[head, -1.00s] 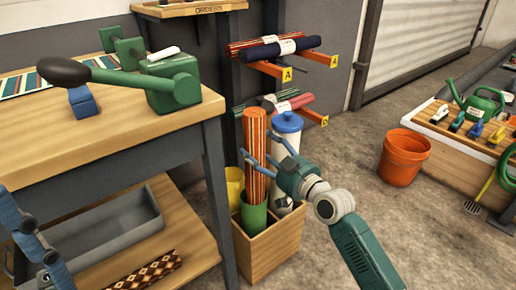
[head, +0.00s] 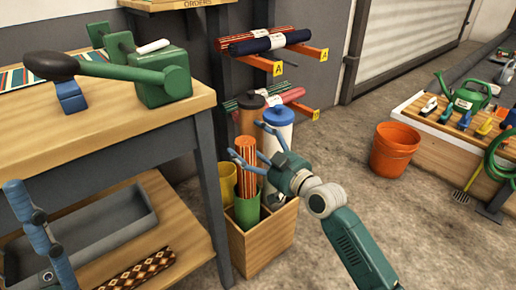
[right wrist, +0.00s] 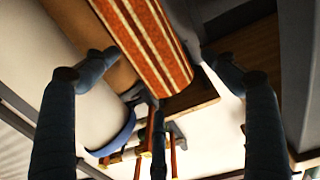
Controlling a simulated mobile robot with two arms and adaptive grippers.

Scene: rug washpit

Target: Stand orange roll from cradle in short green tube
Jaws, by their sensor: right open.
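The orange roll (head: 247,179), with pale stripes, stands nearly upright in the short green tube (head: 247,210). Its lower part is hidden inside the tube. My right gripper (head: 249,140) is open at the roll's upper end, with a finger either side of it. In the right wrist view the roll (right wrist: 150,40) runs between the spread fingers, with a gap visible on each side. My left gripper (head: 38,228) shows only in part at the left edge, and its opening cannot be made out. The cradle cannot be told for sure.
The wooden crate (head: 262,240) also holds a yellow tube (head: 228,180), a brown tube (head: 250,118) and a white tube with a blue cap (head: 279,133), close to my right gripper. The workbench (head: 120,140) stands left. An orange bucket (head: 394,150) stands on open floor right.

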